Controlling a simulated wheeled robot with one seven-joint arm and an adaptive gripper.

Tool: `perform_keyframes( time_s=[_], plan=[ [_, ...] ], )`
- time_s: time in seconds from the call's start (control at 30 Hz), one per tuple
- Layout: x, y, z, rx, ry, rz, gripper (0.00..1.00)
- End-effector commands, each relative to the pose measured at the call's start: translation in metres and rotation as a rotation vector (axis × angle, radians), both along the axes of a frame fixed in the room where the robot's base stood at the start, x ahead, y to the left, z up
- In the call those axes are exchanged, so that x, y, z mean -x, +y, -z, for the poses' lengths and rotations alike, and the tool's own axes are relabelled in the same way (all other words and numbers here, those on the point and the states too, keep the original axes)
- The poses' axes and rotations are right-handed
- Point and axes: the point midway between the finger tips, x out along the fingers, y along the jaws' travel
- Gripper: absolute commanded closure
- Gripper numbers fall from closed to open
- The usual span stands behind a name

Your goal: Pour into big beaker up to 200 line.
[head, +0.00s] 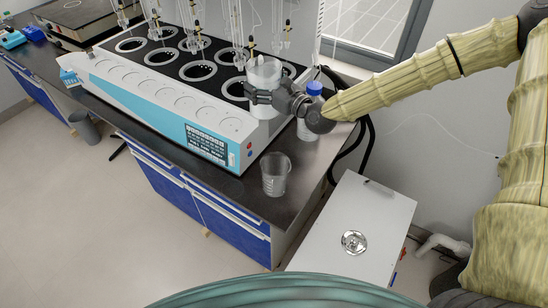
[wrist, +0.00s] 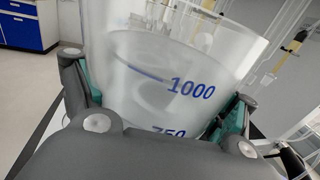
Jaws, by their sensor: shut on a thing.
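My gripper (head: 267,97) is shut around a clear beaker (head: 264,74), held above the front right part of the distiller. In the wrist view my gripper (wrist: 160,110) has a finger on each side of this beaker (wrist: 205,55), which shows blue 1000 and 750 marks. A pale oval inside it looks like a liquid surface, near the 1000 mark. It looks close to upright in the head view. Another clear beaker (head: 275,175) stands upright on the dark bench near its front right corner, below my gripper and apart from it. Its marks and any contents are too small to read.
The white and blue distiller (head: 210,125) with several round wells and glassware fills the bench (head: 245,184). A blue-capped bottle (head: 309,115) stands behind my wrist. A white cabinet (head: 345,215) stands right of the bench. Open floor lies in front.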

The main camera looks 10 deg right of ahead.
Motion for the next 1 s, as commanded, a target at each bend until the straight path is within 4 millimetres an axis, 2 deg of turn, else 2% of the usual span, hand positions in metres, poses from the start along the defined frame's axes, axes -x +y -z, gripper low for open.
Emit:
perform_keyframes(
  time_s=[0.33,1.0],
  plan=[
    [0.002,-0.014,-0.003,-0.001,-0.015,0.018,0.80],
    [0.014,-0.007,-0.015,0.014,-0.282,0.011,0.80]
  ],
)
